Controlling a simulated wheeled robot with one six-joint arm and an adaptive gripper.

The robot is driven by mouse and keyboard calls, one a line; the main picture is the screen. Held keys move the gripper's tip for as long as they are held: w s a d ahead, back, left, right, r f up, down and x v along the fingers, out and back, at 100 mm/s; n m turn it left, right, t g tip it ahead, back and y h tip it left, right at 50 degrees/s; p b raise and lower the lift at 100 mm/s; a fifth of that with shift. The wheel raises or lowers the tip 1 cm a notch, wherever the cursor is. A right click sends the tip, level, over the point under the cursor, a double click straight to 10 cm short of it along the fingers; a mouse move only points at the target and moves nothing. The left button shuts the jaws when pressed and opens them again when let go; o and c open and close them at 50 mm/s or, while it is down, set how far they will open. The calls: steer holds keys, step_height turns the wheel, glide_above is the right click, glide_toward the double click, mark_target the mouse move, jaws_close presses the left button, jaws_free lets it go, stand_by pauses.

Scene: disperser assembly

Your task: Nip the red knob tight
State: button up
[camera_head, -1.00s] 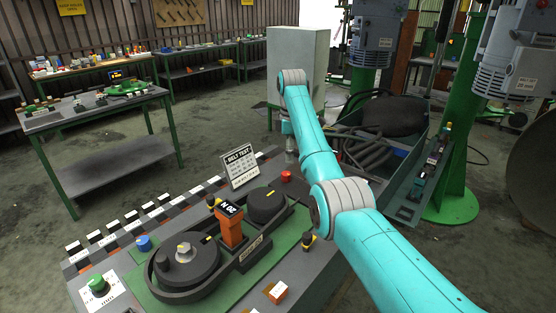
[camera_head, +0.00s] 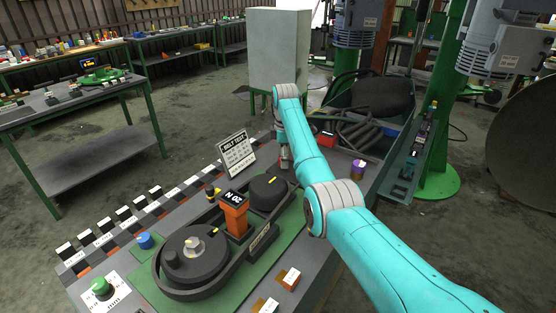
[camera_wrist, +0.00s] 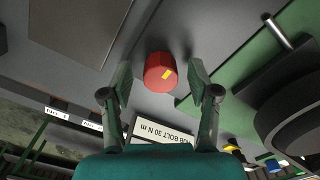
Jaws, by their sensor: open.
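My gripper (camera_wrist: 159,76) is open, with one finger on each side of the knob. A gap shows between each finger and the knob, and nothing is held. In the head view my gripper (camera_head: 284,164) points down at the bench beyond the black round part, and I cannot make out the knob there.
A belt-drive fixture with black pulleys (camera_head: 194,252) and an orange display post (camera_head: 235,217) stands left of my gripper. A "BELT TEST" sign (camera_head: 237,152) stands close by. A purple cup-like part (camera_head: 358,169) is to the right. Hoses fill a bin behind.

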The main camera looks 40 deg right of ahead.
steer(key=shift+f, duration=0.3)
steer(key=c, duration=1.2)
steer(key=shift+o, duration=0.2)
